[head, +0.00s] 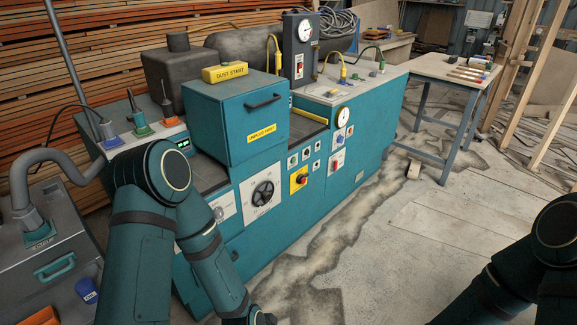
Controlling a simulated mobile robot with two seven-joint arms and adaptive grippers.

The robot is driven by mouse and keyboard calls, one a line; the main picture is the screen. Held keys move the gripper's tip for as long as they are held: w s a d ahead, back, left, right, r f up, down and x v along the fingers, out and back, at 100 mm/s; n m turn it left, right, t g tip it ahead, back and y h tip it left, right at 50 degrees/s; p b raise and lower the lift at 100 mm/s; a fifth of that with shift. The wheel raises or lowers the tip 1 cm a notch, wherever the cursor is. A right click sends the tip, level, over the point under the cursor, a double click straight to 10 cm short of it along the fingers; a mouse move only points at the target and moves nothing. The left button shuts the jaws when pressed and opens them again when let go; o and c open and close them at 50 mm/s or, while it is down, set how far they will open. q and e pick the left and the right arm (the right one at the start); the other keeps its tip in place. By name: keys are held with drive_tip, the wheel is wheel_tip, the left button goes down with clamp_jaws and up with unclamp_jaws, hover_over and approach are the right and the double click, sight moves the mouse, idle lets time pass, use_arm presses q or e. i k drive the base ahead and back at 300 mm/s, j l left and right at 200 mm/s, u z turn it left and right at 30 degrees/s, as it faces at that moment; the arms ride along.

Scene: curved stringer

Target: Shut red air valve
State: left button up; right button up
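A teal machine (236,122) stands in the middle of the head view. No part is clearly readable as the red air valve. Candidates are a small red piece on a white plate (337,163) at the front panel's right, and a yellow plate with a red knob (299,179) left of it. A red mark (299,66) also shows on the grey gauge box. All are too small to tell whether any is open or shut.
A round pressure gauge (343,117) sits on the panel's upper right. A black dial (263,193) is on the lower front. A grey unit with a hose (45,262) stands at left. A work table (432,72) stands at back right.

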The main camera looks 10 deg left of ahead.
sight(334, 168)
drive_tip(key=i+l+u, duration=0.1)
drive_tip(key=i+l, duration=0.3)
drive_tip(key=i, duration=0.35)
drive_tip(key=i+l+u, duration=0.1)
drive_tip(key=i+l, duration=0.4)
drive_tip(key=i, duration=0.2)
drive_tip(key=i+l+u, duration=0.1)
drive_tip(key=i+l, duration=0.4)
drive_tip(key=i, duration=0.25)
